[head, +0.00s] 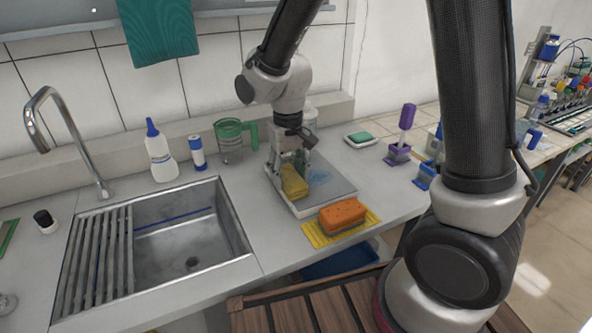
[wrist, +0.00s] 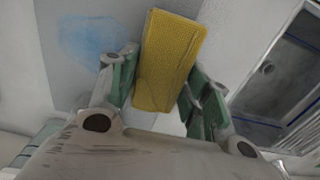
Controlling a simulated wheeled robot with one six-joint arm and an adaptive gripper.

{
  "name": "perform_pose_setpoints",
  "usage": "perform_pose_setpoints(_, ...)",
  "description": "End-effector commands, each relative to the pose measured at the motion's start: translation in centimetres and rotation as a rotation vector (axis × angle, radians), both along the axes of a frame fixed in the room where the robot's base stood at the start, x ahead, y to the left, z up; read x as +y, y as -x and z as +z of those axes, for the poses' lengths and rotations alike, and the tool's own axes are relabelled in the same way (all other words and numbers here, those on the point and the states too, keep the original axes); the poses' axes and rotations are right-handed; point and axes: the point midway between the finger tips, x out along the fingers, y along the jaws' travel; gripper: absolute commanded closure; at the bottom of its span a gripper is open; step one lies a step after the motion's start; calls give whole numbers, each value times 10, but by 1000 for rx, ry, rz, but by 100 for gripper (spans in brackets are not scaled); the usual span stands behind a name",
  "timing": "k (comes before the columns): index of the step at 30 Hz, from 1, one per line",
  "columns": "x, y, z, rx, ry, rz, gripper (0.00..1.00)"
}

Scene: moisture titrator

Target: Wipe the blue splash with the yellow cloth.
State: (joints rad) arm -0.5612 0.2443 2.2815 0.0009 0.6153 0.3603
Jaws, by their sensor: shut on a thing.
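My gripper (head: 296,162) is shut on a yellow folded cloth (head: 293,183), over the left part of a pale grey slab (head: 335,193) on the counter. In the wrist view the cloth (wrist: 168,60) sits between the green-padded fingers (wrist: 163,92), its far end sticking out past them. The blue splash (head: 320,177) is a faint patch on the slab, just right of the cloth. In the wrist view the splash (wrist: 93,40) lies left of the cloth, apart from it. I cannot tell whether the cloth touches the slab.
An orange sponge (head: 342,215) on a yellow ribbed mat (head: 316,235) lies by the slab's front edge. A sink (head: 190,243) is to the left. A green-handled jug (head: 230,142) and bottles (head: 159,152) stand behind. A green-topped sponge (head: 361,137) and purple-handled tool (head: 406,117) are to the right.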

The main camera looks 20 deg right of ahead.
Motion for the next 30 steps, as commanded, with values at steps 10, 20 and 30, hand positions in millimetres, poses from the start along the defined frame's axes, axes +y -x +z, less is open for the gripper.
perform_pose_setpoints(10,1,0,0,1,-1,-1,71)
perform_pose_setpoints(20,-24,-5,1,0,-1,-3,71)
perform_pose_setpoints(30,-42,-8,2,0,0,-1,71)
